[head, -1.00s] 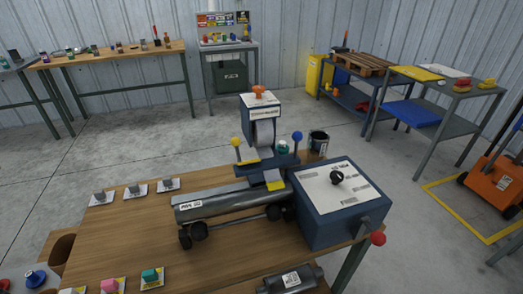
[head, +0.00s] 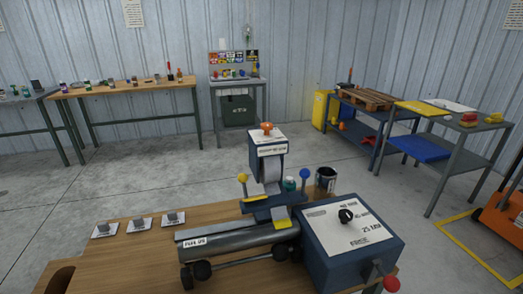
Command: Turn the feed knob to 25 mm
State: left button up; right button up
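The feed knob is a small black knob (head: 346,216) on the white top panel (head: 330,232) of a blue box (head: 322,262) at the bench's right end. I cannot tell which label the knob points at. Neither of my grippers is in view.
A grey muffler (head: 240,238) lies on rollers left of the box, under a blue column (head: 267,160) with an orange knob. A red ball handle (head: 391,284) sticks out at the box's front right. A dark can (head: 325,179) stands behind the box.

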aim_at(345, 216)
jog(key=i+u, duration=0.1)
jog(key=i, duration=0.4)
jog(key=z, duration=1)
